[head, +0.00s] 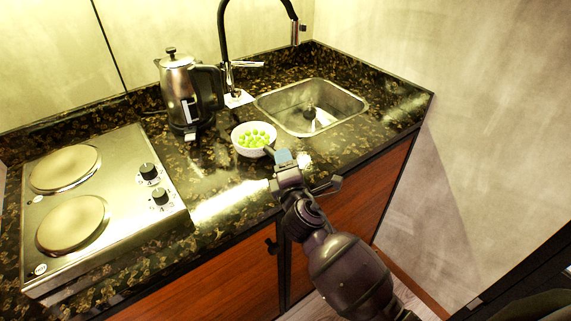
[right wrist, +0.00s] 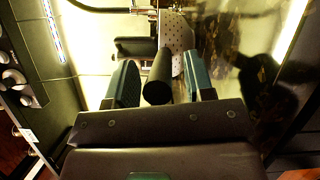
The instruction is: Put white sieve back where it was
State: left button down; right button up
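The white sieve (head: 246,150) is a round bowl with several green round pieces in it, on the dark counter left of the sink. A dark handle (head: 268,150) runs from it toward my right gripper (head: 284,160). In the right wrist view the sieve's perforated white side (right wrist: 178,34) shows beyond the fingers. The dark handle end (right wrist: 158,78) lies between the two teal fingers of the right gripper (right wrist: 160,82), with a narrow gap on each side, so the fingers look open around it. My left gripper is not in view.
A sink (head: 284,120) with a black tap (head: 223,30) lies behind and right of the sieve. A steel kettle (head: 178,88) stands behind left. A two-plate hob (head: 120,215) is at the left. The counter's front edge lies under my right arm.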

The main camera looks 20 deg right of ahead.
jog(key=shift+r, duration=0.2)
jog(key=s, duration=1.2)
jog(key=s+d+f+m+g, duration=0.3)
jog(key=s+d+f+m, duration=0.3)
jog(key=s+f+m, duration=0.2)
jog(key=s+d+f+m+g+y, duration=0.1)
jog(key=s+d+f+m+g, duration=0.2)
jog(key=s+d+f+m, duration=0.3)
jog(key=s+f+m, duration=0.3)
jog(key=f+m, duration=0.1)
jog(key=f, duration=0.2)
jog(key=shift+f+m+g, duration=0.15)
jog(key=shift+m+g, duration=0.15)
jog(key=shift+g, duration=0.1)
jog(key=shift+s, duration=0.1)
jog(key=shift+d, duration=0.1)
dwell(0.9)
